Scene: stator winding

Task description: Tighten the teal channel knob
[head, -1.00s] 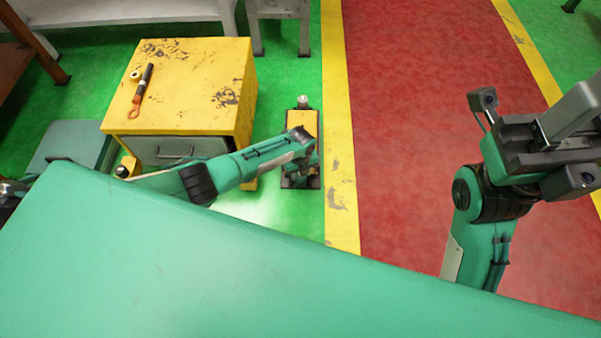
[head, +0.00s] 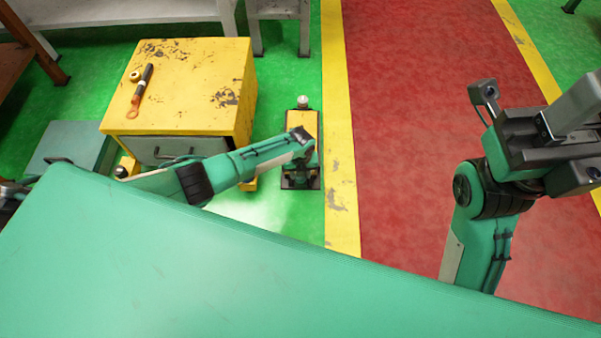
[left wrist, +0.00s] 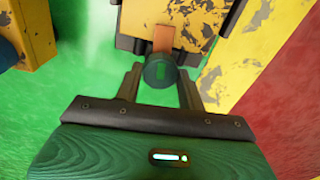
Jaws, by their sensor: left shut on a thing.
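In the head view the fixture (head: 304,122) stands low on the floor; my left arm hides the knob and most of the left gripper (head: 303,168) there.
A worn yellow cabinet (head: 195,75) stands left of the fixture, with a black and orange tool (head: 142,92) and a small roll (head: 135,76) on top. A yellow floor stripe (head: 338,150) and open red floor (head: 420,120) lie right. My green body fills the foreground.

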